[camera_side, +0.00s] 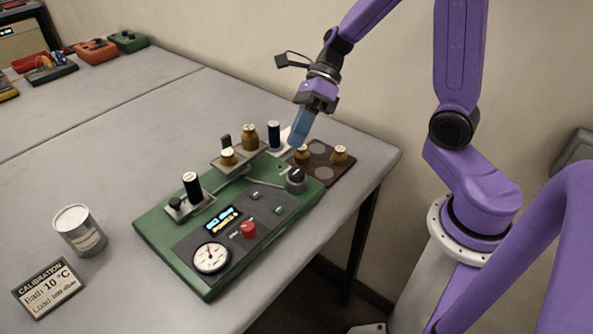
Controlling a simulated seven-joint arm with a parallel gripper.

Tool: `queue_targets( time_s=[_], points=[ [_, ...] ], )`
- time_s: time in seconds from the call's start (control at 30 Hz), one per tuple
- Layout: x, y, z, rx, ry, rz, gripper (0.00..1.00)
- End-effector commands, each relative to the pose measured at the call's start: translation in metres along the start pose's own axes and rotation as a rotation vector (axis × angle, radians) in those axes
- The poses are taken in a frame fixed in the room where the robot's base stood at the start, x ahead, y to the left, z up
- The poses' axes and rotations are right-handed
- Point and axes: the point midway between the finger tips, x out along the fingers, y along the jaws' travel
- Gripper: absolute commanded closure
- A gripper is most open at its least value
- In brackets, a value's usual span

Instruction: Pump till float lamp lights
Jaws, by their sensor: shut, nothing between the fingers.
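My gripper (298,140) points down with its blue fingers together and empty. A black upright handle (192,184) stands on a small plate at the tester's left. Brass weights (249,136) sit on a raised plate at the back. The panel has a lit blue display (221,219), a red knob (248,230) and a white dial gauge (211,257). I cannot tell which small panel part is the float lamp, or whether it is lit.
A brown tray (341,177) with brass weights lies at the tester's back right, near the table edge. A metal can (80,232) and a calibration card (48,289) are at left.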

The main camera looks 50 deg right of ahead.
Motion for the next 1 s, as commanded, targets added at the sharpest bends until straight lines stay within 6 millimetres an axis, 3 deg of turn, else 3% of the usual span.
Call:
queue_targets(
  time_s=[0.27, 0.6, 1.0],
  points=[
    [-0.002, 0.001, 0.002, -0.002, -0.001, 0.0, 1.0],
    [-0.027, 0.02, 0.02, -0.002, 0.0, -0.001, 1.0],
    [-0.023, 0.017, 0.017, 0.001, 0.001, 0.001, 1.0]
  ],
)
